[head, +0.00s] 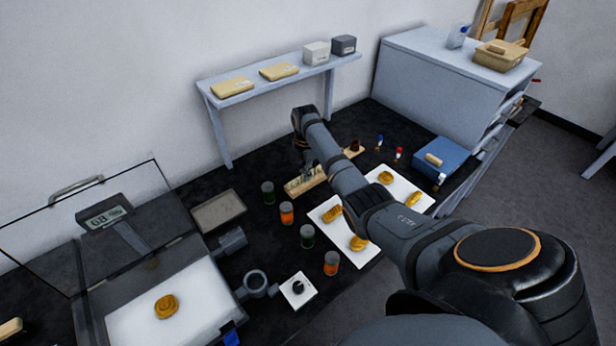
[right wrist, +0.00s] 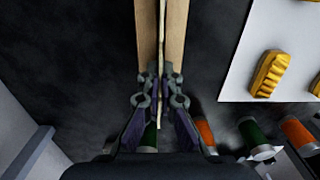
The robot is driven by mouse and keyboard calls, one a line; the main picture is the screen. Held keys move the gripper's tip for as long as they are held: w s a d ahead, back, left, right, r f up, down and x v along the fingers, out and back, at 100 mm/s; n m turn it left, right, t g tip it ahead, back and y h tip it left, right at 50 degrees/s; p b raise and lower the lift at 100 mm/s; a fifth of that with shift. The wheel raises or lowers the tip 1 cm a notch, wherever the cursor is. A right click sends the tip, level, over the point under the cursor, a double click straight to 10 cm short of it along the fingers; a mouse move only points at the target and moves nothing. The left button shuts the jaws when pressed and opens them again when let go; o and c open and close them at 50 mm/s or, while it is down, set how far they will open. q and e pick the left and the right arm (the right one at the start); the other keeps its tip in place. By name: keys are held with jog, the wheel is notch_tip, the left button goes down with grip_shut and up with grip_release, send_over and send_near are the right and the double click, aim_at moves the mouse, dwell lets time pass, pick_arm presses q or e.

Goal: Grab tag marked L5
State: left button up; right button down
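A light wooden rack (head: 312,184) stands on the black bench and holds thin upright tags (head: 296,184); their marks are too small to read, so I cannot tell which is L5. My right gripper (head: 304,168) is over the rack's left part, partly hidden by my own arm. In the right wrist view, the fingers of my right gripper (right wrist: 160,84) stand on either side of one thin tag (right wrist: 161,45), seen edge-on. A narrow gap seems to show between the fingers and the tag. The rack (right wrist: 146,35) runs beneath it. My left gripper is not in view.
White trays (head: 362,257) with gold pieces lie right of the rack. Green and orange jars (head: 287,212) stand close in front of it. A balance with a glass cover (head: 100,225) is at left. A low shelf (head: 285,85) stands behind, a blue box (head: 440,160) at right.

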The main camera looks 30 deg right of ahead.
jog(key=shift+r+b, duration=0.3)
jog(key=shift+r, duration=0.2)
notch_tip(320, 180, up, 2)
jog(key=shift+s+r+b, duration=0.1)
jog(key=shift+r+b, duration=0.15)
jog(key=shift+b, duration=0.05)
jog(key=s+a+r+p, duration=0.5)
jog(key=s+r+p, duration=0.4)
jog(key=s+p, duration=0.2)
jog(key=shift+s+a+r, duration=0.25)
jog(key=shift+s+a, duration=0.15)
jog(key=shift+s, duration=0.35)
